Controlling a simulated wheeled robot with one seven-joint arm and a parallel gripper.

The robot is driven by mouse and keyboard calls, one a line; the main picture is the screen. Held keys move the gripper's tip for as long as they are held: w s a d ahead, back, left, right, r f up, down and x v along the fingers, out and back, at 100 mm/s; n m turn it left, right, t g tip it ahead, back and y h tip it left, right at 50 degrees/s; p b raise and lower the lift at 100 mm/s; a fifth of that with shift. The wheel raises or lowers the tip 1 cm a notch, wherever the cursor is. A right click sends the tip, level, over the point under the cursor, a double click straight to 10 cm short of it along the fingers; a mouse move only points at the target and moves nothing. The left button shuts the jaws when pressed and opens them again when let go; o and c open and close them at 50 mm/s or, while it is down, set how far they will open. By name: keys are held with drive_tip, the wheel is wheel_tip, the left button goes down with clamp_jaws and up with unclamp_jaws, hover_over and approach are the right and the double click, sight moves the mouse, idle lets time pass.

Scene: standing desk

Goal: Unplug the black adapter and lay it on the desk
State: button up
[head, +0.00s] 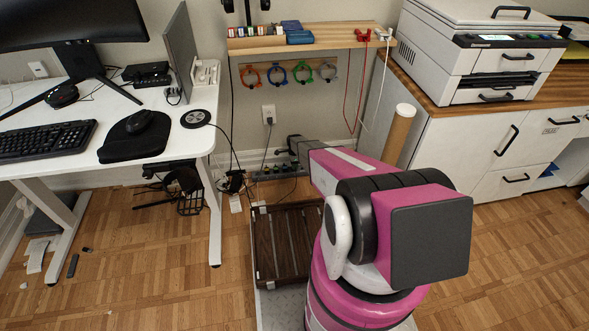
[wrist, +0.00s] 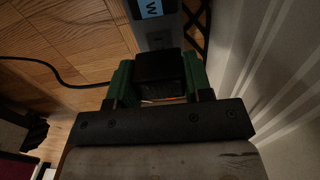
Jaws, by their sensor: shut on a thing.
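In the wrist view, my gripper (wrist: 159,72) has its green fingers shut on the sides of a black adapter (wrist: 158,66), a dark block. The adapter is up against a grey power strip (wrist: 153,38) with a blue label; I cannot tell whether its prongs are still in a socket. In the head view, my arm reaches low toward the wall and the power strip (head: 265,174). My own wrist hides the adapter there. The white desk (head: 175,128) stands at the left.
A wooden shelf (head: 335,40) hangs above my arm. A dark slatted crate (head: 285,245) is on the floor. A cable (wrist: 60,75) runs left of the strip.

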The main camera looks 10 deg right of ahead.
drive_tip(key=shift+r, duration=1.55)
